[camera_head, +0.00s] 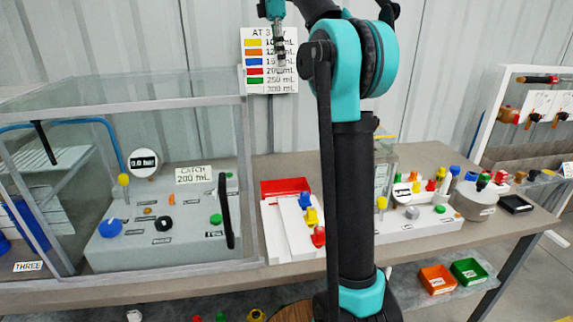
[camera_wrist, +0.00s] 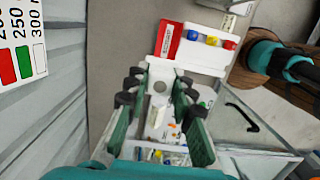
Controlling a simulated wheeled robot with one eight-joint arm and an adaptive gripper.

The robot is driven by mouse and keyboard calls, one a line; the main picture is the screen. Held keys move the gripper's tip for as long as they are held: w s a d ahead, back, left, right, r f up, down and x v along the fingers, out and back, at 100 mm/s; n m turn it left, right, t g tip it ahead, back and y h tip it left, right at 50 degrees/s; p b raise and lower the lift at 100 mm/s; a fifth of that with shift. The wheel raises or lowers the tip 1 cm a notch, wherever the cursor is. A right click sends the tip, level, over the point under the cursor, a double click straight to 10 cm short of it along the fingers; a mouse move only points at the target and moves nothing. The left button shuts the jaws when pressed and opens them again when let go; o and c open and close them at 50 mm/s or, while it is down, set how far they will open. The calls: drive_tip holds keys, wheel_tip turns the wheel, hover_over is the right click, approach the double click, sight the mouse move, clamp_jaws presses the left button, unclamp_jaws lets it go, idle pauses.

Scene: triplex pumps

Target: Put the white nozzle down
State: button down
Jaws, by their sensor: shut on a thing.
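My gripper (camera_wrist: 158,82) is shut on the white nozzle (camera_wrist: 160,87), which shows small and pale between the fingertips in the wrist view. In the head view, my gripper (camera_head: 276,22) is at the top, high above the bench, in front of the wall chart. The nozzle's outline is hard to make out there. A white rack (camera_head: 284,232) on the bench holds blue, yellow and red nozzles (camera_head: 311,216). The rack (camera_wrist: 205,58) also shows beyond the fingertips in the wrist view, with a red tray (camera_wrist: 168,40) beside it.
A glass case (camera_head: 247,180) with a grey pump panel (camera_head: 180,235) fills the left of the bench. My arm hides part of the middle. More pump panels stand right, with a black tray (camera_head: 515,203) near the bench end. Orange (camera_head: 437,280) and green (camera_head: 469,271) bins sit below.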

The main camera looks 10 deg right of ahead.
drive_tip(key=shift+s+d+f, duration=0.1)
drive_tip(key=shift+s+f, duration=0.6)
drive_tip(key=shift+f, duration=6.05)
drive_tip(key=shift+s+d+f, duration=0.1)
drive_tip(key=shift+s+f, duration=0.6)
drive_tip(key=shift+f, duration=6.05)
drive_tip(key=shift+s+d+f, duration=0.1)
drive_tip(key=shift+s+f, duration=0.6)
drive_tip(key=shift+f, duration=6.05)
drive_tip(key=shift+f, duration=0.15)
drive_tip(key=c, duration=1.3)
unclamp_jaws()
wheel_tip(320, 180, up, 12)
drive_tip(key=a, duration=0.1)
drive_tip(key=shift+a, duration=0.25)
